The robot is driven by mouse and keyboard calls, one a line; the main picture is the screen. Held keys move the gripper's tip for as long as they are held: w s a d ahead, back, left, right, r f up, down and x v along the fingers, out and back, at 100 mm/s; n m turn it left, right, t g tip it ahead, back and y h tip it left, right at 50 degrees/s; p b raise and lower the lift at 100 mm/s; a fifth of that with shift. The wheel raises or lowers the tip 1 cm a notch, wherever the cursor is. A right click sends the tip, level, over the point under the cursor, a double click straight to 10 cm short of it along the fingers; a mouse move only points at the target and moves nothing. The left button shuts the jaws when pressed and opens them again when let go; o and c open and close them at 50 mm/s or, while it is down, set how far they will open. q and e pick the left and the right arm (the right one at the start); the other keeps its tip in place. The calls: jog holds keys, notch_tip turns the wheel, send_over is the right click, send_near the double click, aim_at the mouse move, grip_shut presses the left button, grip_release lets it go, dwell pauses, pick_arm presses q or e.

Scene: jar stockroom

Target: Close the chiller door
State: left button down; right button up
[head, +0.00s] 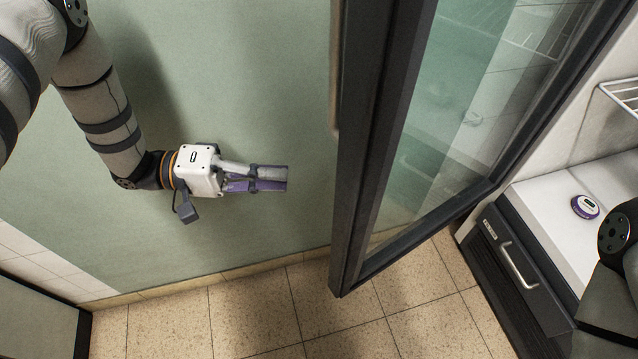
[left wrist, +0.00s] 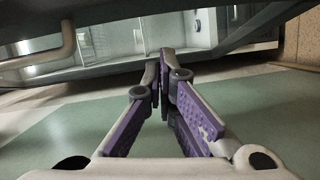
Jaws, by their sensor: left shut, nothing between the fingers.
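The chiller door (head: 440,130) is a dark-framed glass door standing open in the head view, swung out from the chiller at the right. Its near vertical frame edge faces my left gripper (head: 287,178), which is shut and empty, a short gap to the left of the door. In the left wrist view my shut left gripper (left wrist: 165,65) points toward the door's dark frame (left wrist: 110,70), with a pale bar handle (left wrist: 45,52) at the upper left. My right gripper is not in view; only part of my right arm shows at the right edge.
The chiller's lower part (head: 530,280) stands at the right, with a metal handle (head: 518,265) and a purple-and-white jar lid (head: 585,207) on its white floor. A wire shelf (head: 622,95) is above. A green wall (head: 250,80) lies behind my left arm. The tiled floor (head: 250,315) is clear.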

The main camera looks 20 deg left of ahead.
pick_arm(q)
jog(key=s+d+r+g+h, duration=0.1)
jog(key=d+r+g, duration=0.1)
jog(key=d, duration=0.6)
jog(key=shift+r+m+g+h+p, duration=0.35)
jog(key=shift+m+g+h+p, duration=0.05)
jog(key=shift+g, duration=0.3)
jog(key=shift+s, duration=0.15)
